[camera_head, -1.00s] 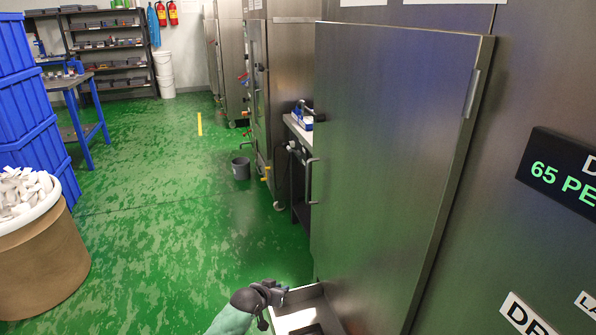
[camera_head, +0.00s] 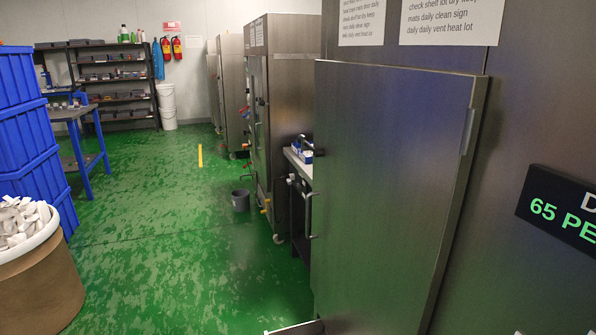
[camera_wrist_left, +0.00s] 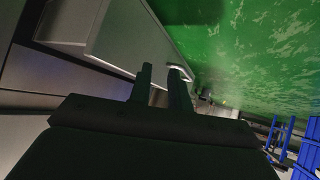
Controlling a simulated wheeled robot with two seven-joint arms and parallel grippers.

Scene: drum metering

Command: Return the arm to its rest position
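My left gripper (camera_wrist_left: 162,76) shows only in the left wrist view. Its two dark fingers stand apart with a gap between them and nothing visible held. A pale grey metal panel (camera_wrist_left: 125,38) lies just beyond the fingers, with green floor to its right. I cannot tell whether the fingers touch anything. In the head view neither gripper shows. The large steel door (camera_head: 395,190) stands on the right with a handle on its edge. The rim of a light metal tray (camera_head: 297,328) shows at the bottom edge.
A round tub of white pieces (camera_head: 35,285) and stacked blue crates (camera_head: 30,130) stand at the left. A lit display (camera_head: 565,212) is on the right. The green floor (camera_head: 160,260) in the middle is open.

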